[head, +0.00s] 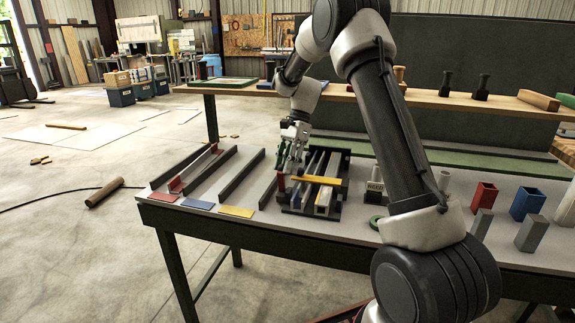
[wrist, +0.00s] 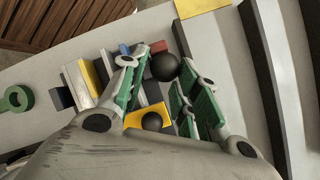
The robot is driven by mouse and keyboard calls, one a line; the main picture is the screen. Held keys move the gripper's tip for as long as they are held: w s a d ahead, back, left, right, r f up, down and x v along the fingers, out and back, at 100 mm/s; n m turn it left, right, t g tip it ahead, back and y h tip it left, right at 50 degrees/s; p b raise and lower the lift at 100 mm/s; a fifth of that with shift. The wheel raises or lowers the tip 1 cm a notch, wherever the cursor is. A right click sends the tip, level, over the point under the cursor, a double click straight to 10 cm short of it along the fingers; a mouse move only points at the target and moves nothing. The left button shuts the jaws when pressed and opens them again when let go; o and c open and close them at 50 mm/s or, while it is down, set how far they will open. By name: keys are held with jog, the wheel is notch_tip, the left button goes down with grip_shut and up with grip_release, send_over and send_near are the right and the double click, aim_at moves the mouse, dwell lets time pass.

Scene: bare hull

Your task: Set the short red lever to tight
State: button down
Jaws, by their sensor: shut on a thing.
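A dark clamp fixture (head: 337,205) holding several pale bars stands on the grey bench. A short red lever (head: 281,184) is at its left side. In the wrist view, a bit of red (wrist: 158,47) shows beside a round black knob (wrist: 164,67). My gripper (head: 293,165), with green finger pads, is above the fixture's left side. In the wrist view my gripper (wrist: 164,62) has its fingertips on either side of the knob and is shut on it. A yellow lever (head: 316,180) lies across the bars, with its own black knob (wrist: 151,121). I cannot read any tight mark.
Dark rails (head: 242,173) and red, blue and yellow plates (head: 237,211) lie left of the fixture. A wooden shelf (head: 440,96) runs behind.

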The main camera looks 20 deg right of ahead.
jog(key=shift+w+a+f, duration=0.15)
jog(key=shift+w+f, duration=0.1)
jog(key=shift+f, duration=0.1)
jog(key=c, duration=1.2)
grip_release()
jog(key=shift+w+f, duration=0.1)
jog(key=shift+f, duration=0.05)
jog(key=shift+o, duration=0.3)
jog(key=shift+w, duration=0.15)
jog(key=v, duration=1.2)
jog(key=shift+c, duration=0.5)
